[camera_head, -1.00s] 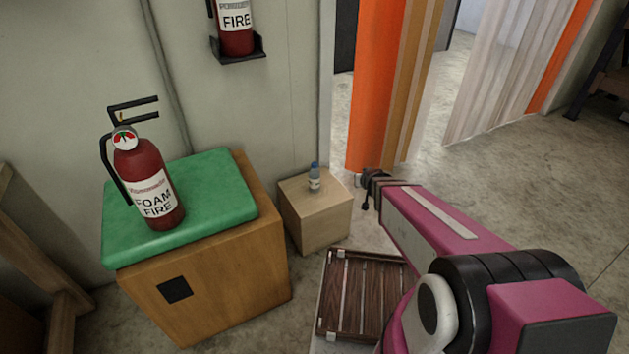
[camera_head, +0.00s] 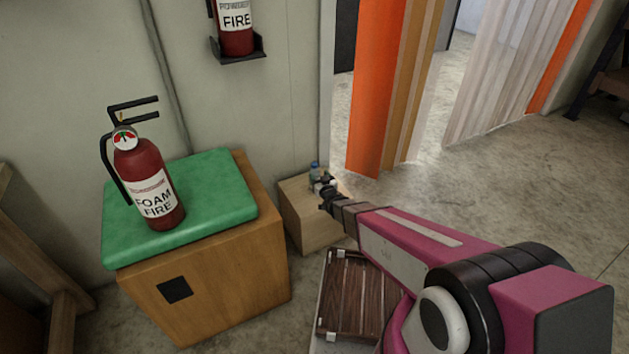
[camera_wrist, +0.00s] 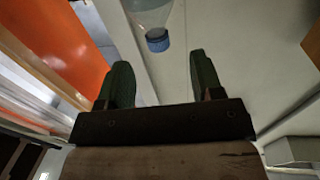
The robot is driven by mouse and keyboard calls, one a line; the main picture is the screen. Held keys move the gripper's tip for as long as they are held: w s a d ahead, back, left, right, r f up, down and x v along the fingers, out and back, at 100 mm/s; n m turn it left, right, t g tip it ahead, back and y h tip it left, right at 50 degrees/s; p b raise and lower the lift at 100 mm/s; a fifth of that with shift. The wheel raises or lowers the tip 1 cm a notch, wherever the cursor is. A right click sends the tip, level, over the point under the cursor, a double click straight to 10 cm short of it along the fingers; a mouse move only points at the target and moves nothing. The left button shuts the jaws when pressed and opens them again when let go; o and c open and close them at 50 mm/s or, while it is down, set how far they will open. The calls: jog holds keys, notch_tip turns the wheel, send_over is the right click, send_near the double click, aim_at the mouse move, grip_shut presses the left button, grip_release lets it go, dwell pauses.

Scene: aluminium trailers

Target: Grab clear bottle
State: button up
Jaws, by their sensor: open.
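The clear bottle (camera_head: 314,171) with a blue cap stands upright on a small light wooden box (camera_head: 307,228) by the wall. My gripper (camera_head: 326,188) is beside it in the head view and hides its lower part. In the wrist view the bottle (camera_wrist: 152,18) shows upside down at the top edge, its blue cap pointing down the picture. There my open gripper (camera_wrist: 161,78) has one green finger on each side, with nothing between them. The bottle lies beyond the fingertips, roughly in line with the gap.
A larger wooden cabinet (camera_head: 215,285) with a green cushion (camera_head: 225,190) and a fire extinguisher (camera_head: 150,185) stands to the left. A slatted dark wooden crate (camera_head: 350,295) lies on the floor in front. An orange curtain strip (camera_head: 375,90) hangs behind right.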

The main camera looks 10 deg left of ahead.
aim_at(316, 167)
jog(key=x, duration=0.7)
jog(key=shift+w+r, duration=0.2)
jog(key=shift+w, duration=0.25)
grip_shut()
jog(key=shift+r, duration=0.1)
